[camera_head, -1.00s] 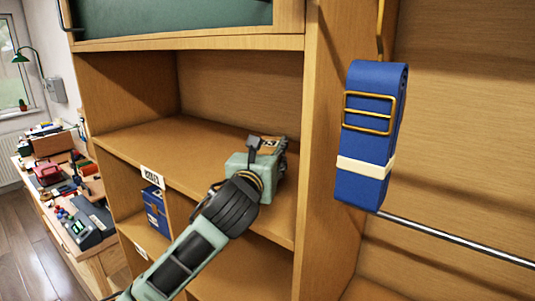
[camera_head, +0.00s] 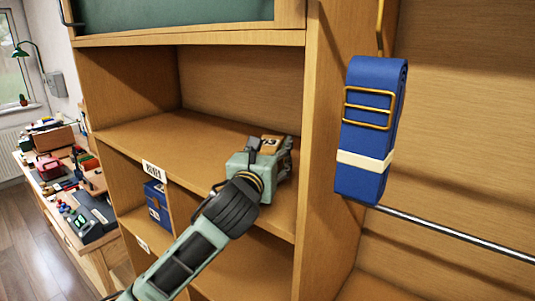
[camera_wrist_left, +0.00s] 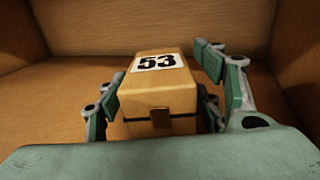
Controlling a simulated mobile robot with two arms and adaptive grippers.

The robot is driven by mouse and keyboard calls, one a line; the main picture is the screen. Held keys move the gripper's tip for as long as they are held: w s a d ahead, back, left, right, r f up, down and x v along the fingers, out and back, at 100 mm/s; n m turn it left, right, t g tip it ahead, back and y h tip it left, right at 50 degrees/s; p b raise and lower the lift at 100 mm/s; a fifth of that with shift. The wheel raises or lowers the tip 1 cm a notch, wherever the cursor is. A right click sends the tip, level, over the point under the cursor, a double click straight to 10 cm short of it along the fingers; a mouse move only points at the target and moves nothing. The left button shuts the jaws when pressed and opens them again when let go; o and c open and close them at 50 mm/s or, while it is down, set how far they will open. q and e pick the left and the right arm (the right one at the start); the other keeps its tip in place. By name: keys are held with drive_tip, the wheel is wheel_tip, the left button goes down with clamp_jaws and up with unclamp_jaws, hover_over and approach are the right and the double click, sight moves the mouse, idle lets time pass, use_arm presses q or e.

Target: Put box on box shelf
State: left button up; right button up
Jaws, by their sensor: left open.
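A tan box (camera_wrist_left: 160,108) with a white "53" label and a small brown tab on its near face stands upright on the wooden box shelf (camera_head: 150,135). In the head view its top (camera_head: 271,143) shows just beyond my left gripper (camera_head: 268,152). In the left wrist view my left gripper (camera_wrist_left: 158,92) is open, with fingers on both sides of the box. The right finger stands clear of it; whether the left finger touches is unclear. The box's lower part is partly hidden by the gripper. My right gripper is out of view.
A label plate (camera_head: 154,170) is on the shelf's front edge. A blue box (camera_head: 158,207) sits in the compartment below. A wooden upright is close right of my gripper. A blue strap (camera_head: 371,130) hangs beyond it. The shelf's left part is clear.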

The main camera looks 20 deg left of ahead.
use_arm(q)
drive_tip(key=shift+s+b, duration=0.35)
drive_tip(key=shift+s, duration=0.1)
drive_tip(key=s+b, duration=0.1)
drive_tip(key=s, duration=0.2)
drive_tip(key=s+b, duration=0.1)
drive_tip(key=s, duration=0.3)
drive_tip(key=s+b, duration=0.2)
drive_tip(key=s, duration=0.1)
drive_tip(key=shift+s+d, duration=0.2)
drive_tip(key=shift+d, duration=0.05)
drive_tip(key=shift+s+r, duration=0.1)
drive_tip(key=shift+s, duration=0.25)
